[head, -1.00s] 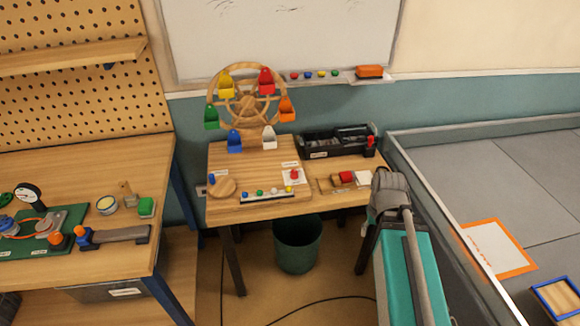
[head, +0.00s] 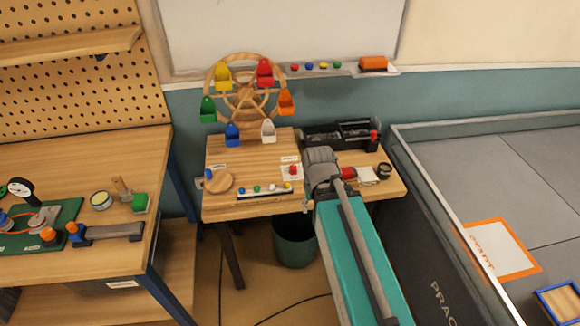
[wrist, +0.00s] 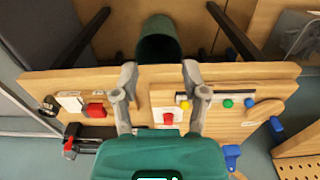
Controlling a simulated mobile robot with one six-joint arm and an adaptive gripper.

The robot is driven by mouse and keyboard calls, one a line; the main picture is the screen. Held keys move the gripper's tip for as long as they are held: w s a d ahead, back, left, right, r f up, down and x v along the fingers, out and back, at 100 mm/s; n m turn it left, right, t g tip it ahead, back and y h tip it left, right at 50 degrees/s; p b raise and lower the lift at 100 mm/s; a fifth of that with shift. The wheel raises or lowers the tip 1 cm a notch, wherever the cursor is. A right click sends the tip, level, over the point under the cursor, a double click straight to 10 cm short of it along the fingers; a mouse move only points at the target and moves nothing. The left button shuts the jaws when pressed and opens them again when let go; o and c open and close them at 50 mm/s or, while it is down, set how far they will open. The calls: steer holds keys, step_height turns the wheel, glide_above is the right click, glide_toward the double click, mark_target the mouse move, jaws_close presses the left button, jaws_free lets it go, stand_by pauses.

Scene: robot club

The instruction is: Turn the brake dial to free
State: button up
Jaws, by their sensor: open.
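The red dial (head: 293,170) sits on a white plate at the front right of the wooden Ferris wheel base (head: 250,160). A label lies by it, too small to read. In the wrist view the red dial (wrist: 168,118) shows between my fingers, close to the palm side of the picture. My gripper (head: 316,190) is open and empty, just right of the dial in the head view. In the wrist view my gripper (wrist: 159,75) has its two fingers spread above the board's front edge. Which way the dial points cannot be made out.
The Ferris wheel (head: 247,92) with coloured cabins stands behind. A strip of coloured pegs (head: 264,190) and a wooden disc (head: 219,183) lie left of the dial. A black tray (head: 340,136) and a red block (head: 348,172) are to the right. A bin (head: 294,242) stands below.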

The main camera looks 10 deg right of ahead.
steer(key=o, duration=0.3)
steer(key=shift+o, duration=0.2)
steer(key=shift+w, duration=0.4)
steer(key=t, duration=0.5)
glide_toward(293, 167)
step_height(293, 167, up, 3)
steer(key=shift+s+r+m, duration=0.15)
steer(key=shift+s+m, duration=0.15)
steer(key=shift+s, duration=0.2)
steer(key=shift+b, duration=0.3)
steer(key=b+x, duration=0.8)
steer(key=x, duration=0.1)
steer(key=b+x, duration=0.4)
steer(key=shift+s+f, duration=0.1)
steer(key=shift+f, duration=0.4)
